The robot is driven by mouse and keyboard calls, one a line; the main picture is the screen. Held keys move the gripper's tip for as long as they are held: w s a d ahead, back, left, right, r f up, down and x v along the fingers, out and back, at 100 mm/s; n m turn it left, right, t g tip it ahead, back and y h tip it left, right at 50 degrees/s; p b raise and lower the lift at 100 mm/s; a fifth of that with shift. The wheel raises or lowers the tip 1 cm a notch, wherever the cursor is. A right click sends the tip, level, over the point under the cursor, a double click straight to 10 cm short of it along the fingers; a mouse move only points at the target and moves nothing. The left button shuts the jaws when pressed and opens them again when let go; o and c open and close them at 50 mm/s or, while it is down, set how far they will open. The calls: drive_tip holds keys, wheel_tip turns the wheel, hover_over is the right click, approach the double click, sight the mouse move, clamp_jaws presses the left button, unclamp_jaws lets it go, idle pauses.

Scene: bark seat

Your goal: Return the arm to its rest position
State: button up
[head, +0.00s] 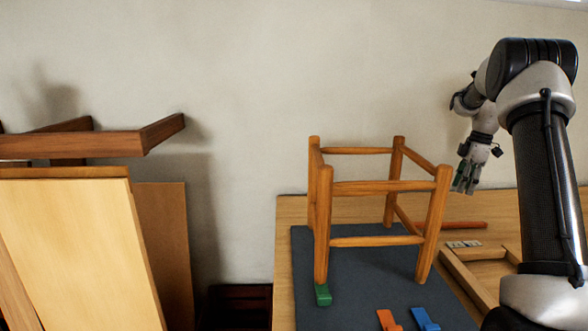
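My arm rises at the right of the head view and bends back toward the wall. My gripper (465,178) hangs fingers down to the right of a wooden stool frame (378,188), apart from it, and higher than the table. The fingers are small and dark here, so I cannot tell whether they are open or shut. I see nothing clearly held between them. The stool frame stands upright on a dark mat (360,265), with no seat on it. A green clamp-like piece (323,294) is at the foot of its front left leg.
On the mat's front edge lie an orange piece (387,320) and a blue piece (425,318). A wooden tray (462,272) and a reddish stick (463,225) lie on the table (284,240) to the right. Wooden boards (75,250) lean at the left.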

drive_tip(key=s+a+f+m+g, duration=0.1)
drive_tip(key=s+f+m, duration=0.2)
drive_tip(key=s+m, duration=0.15)
drive_tip(key=s+a+r+m+t, duration=0.1)
drive_tip(key=s+a+r+m, duration=0.2)
drive_tip(key=s+a, duration=0.3)
drive_tip(key=s+a+r+m+t+h, duration=0.1)
drive_tip(key=s+a+r, duration=0.4)
drive_tip(key=s, duration=1.1)
drive_tip(key=s+a+r+m+t, duration=0.3)
drive_tip(key=s+a+r+m, duration=0.2)
drive_tip(key=s+a, duration=0.4)
drive_tip(key=shift+s+a+h, duration=0.2)
drive_tip(key=shift+s+h, duration=0.1)
drive_tip(key=shift+s, duration=1.1)
drive_tip(key=shift+r+m, duration=0.1)
drive_tip(key=shift+m, duration=0.15)
